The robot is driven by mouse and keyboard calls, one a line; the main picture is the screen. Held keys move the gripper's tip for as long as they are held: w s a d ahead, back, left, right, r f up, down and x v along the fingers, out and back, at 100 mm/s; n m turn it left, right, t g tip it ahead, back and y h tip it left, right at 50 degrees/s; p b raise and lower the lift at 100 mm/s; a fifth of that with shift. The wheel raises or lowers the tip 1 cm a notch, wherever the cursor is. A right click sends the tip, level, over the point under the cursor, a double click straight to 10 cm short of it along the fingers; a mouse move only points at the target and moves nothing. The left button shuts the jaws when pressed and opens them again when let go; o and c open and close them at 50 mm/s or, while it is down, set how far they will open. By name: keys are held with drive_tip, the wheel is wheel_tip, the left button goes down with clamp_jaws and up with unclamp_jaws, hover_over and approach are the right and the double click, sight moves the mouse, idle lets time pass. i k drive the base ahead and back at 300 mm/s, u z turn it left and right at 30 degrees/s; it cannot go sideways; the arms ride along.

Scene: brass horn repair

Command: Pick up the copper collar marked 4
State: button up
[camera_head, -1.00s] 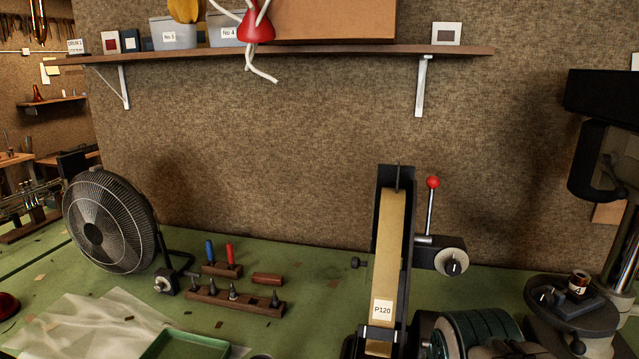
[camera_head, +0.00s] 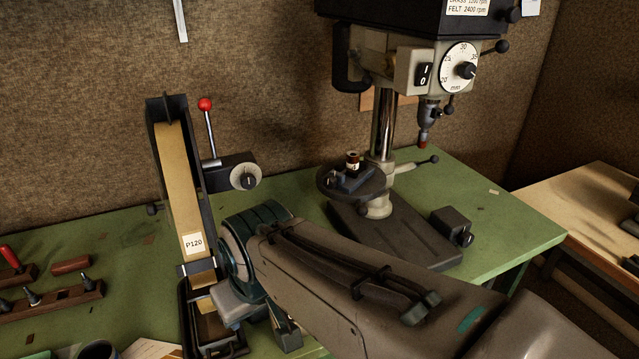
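The copper collar (camera_head: 353,158) is a small dark brown ring-like piece with a white label. It stands upright on a dark block (camera_head: 354,179) on the round table (camera_head: 337,195) of the drill press. The label is too small to read for certain now; a 4 showed on it in the earlier picture. Nothing touches the collar from above. My arm crosses the lower middle of the picture, in front of the bench and below the collar.
The drill press (camera_head: 383,125) has its head and chuck (camera_head: 424,130) above and right of the collar. A belt sander (camera_head: 178,190) with a red-knobbed lever (camera_head: 206,105) stands to the left. A tool rack (camera_head: 50,300) lies lower left.

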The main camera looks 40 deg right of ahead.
sight(353, 157)
drive_tip(key=z, duration=1.25)
drive_tip(key=k, duration=0.5)
drive_tip(key=z, duration=1.75)
drive_tip(key=i, duration=1.15)
drive_tip(key=u, duration=2.5)
